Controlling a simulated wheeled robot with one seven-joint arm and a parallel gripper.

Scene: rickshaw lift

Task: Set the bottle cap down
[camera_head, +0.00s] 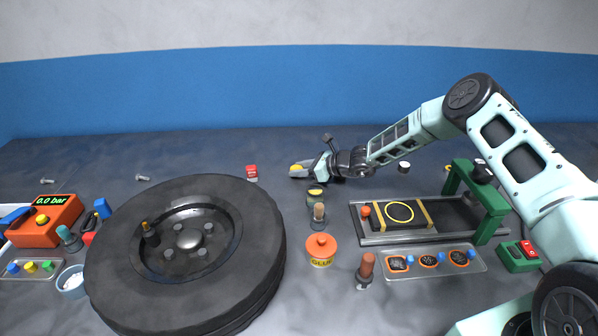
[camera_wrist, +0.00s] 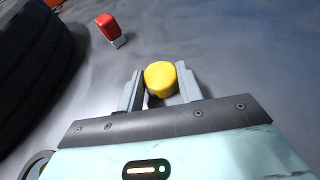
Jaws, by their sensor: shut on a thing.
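The bottle cap is a small yellow cylinder (camera_wrist: 161,79) between the two grey fingers of my gripper (camera_wrist: 160,90) in the wrist view. My gripper (camera_head: 302,170) is shut on it. In the head view the yellow cap (camera_head: 296,168) shows at the gripper's tip, low over the grey floor at the back middle. I cannot tell whether the cap touches the floor. A short dark and yellow container (camera_head: 316,196), perhaps the bottle, stands just in front of my gripper.
A red and white block (camera_head: 251,173) stands left of my gripper; it shows in the wrist view (camera_wrist: 110,29). A large black tyre (camera_head: 262,235) fills the left front. An orange-lidded glue pot (camera_head: 321,250) and a patch press (camera_head: 398,218) stand in front.

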